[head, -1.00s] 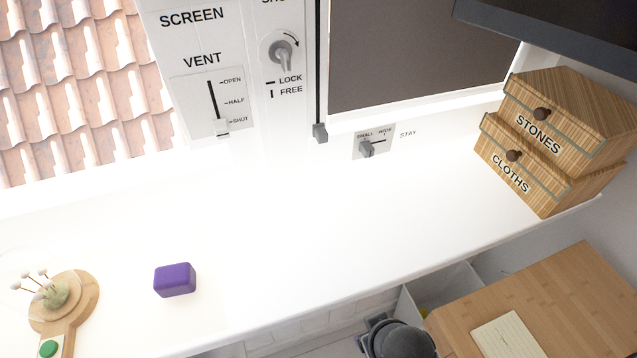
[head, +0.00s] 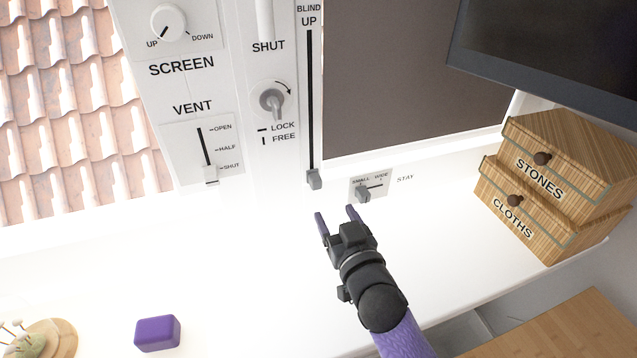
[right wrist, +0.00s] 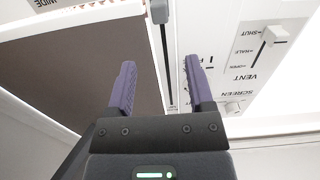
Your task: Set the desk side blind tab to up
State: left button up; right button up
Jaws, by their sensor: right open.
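The blind tab is a small grey block (head: 314,180) at the bottom end of a long vertical black slot (head: 310,100), with "BLIND UP" printed at the slot's top. The dark blind (head: 390,80) covers the pane to its right. My right gripper (head: 336,215) is open and empty, a little below the tab and apart from it in the head view. In the right wrist view the tab (right wrist: 160,12) shows beyond and between the two purple fingers (right wrist: 160,85). My left gripper is not in view.
A stay slider (head: 364,193) sits just right of the tab. Left are the lock knob (head: 271,101), vent slider (head: 211,175) and screen dial (head: 169,22). Wooden drawer boxes (head: 510,225) stand right under a dark screen (head: 560,60). A purple block (head: 157,332) lies on the white ledge.

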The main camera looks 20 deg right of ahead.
aim_at(317, 182)
jog(key=w+b, duration=0.2)
jog(key=w, duration=0.6)
jog(key=shift+w+a+f, duration=0.1)
jog(key=shift+w+a, duration=0.05)
jog(key=shift+w, duration=0.7)
grip_shut()
dwell(0.4)
